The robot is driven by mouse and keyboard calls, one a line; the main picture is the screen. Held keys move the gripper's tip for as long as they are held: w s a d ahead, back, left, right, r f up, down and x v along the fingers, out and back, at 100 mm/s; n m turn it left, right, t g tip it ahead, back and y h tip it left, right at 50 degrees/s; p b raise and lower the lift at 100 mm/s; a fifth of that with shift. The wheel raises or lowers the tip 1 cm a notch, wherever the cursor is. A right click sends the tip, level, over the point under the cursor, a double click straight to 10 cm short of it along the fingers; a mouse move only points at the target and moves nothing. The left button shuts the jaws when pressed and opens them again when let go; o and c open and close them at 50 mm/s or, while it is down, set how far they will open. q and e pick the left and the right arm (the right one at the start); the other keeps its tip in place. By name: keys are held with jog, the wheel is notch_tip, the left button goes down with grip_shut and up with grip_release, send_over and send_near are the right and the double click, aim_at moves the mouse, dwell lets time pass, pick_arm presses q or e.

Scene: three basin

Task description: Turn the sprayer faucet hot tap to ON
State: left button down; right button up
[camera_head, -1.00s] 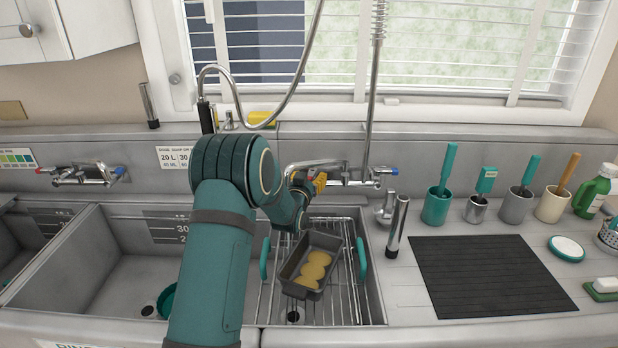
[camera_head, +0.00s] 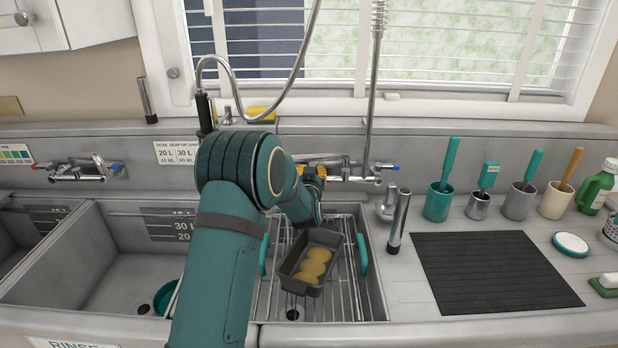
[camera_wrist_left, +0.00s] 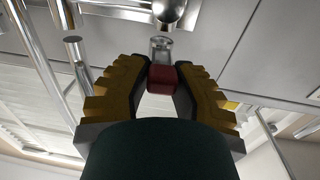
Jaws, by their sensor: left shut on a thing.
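The sprayer faucet (camera_head: 355,176) is fixed to the wall behind the right basin, with a blue-marked tap (camera_head: 387,167) at its right end. Its red hot tap handle (camera_wrist_left: 162,78) sits between my left gripper's yellow fingers (camera_wrist_left: 163,66) in the left wrist view, and the fingers are shut on it. In the head view my left gripper (camera_head: 312,174) is at the left end of the faucet and hides the red handle. My right gripper is out of view.
A grey pan (camera_head: 292,281) with yellow pieces sits on the wire rack (camera_head: 345,290) below the gripper. Another wall faucet (camera_head: 80,171) is at the left. Cups with brushes, including a teal cup (camera_head: 438,202), and a black mat (camera_head: 490,272) are on the right counter.

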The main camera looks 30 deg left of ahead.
pick_arm(q)
jog(key=shift+w+d+r+n+g+y, duration=0.1)
jog(key=shift+w+d+n+g+y, duration=0.15)
jog(key=shift+n+g+y, duration=0.35)
jog(key=c, duration=0.8)
grip_release()
jog(key=shift+s, duration=0.1)
jog(key=v, duration=1.2)
jog(key=shift+f, duration=0.3)
jog(key=shift+f, duration=0.1)
